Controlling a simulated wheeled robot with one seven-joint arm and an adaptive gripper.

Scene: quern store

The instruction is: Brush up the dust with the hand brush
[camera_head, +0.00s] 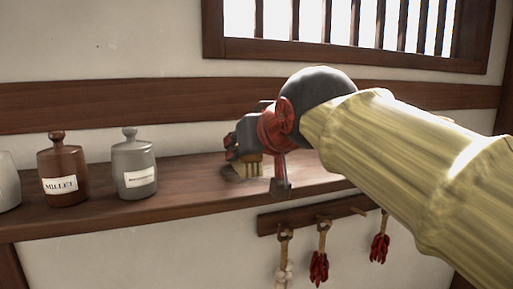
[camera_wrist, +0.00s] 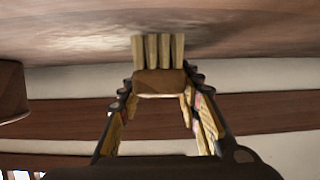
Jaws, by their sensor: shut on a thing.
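The hand brush shows pale, tufted bristles (camera_head: 248,168) and a brown head (camera_wrist: 160,83). My gripper (camera_head: 246,150) is shut on it, with one finger on each side of the brush head in the wrist view (camera_wrist: 158,92). The bristles point down at the wooden shelf (camera_head: 205,190) and look to be at or very near its surface; I cannot tell if they touch. A faint greyish patch that may be dust (camera_head: 232,174) lies on the shelf beside the bristles. The brush's handle is mostly hidden by my gripper.
A brown jar labelled millet (camera_head: 62,172), a grey labelled jar (camera_head: 134,166) and a pale jar (camera_head: 8,183) stand left on the shelf. Below, a peg rail (camera_head: 300,216) carries hanging bunches (camera_head: 319,267). A barred window (camera_head: 345,25) is above. Shelf between grey jar and brush is clear.

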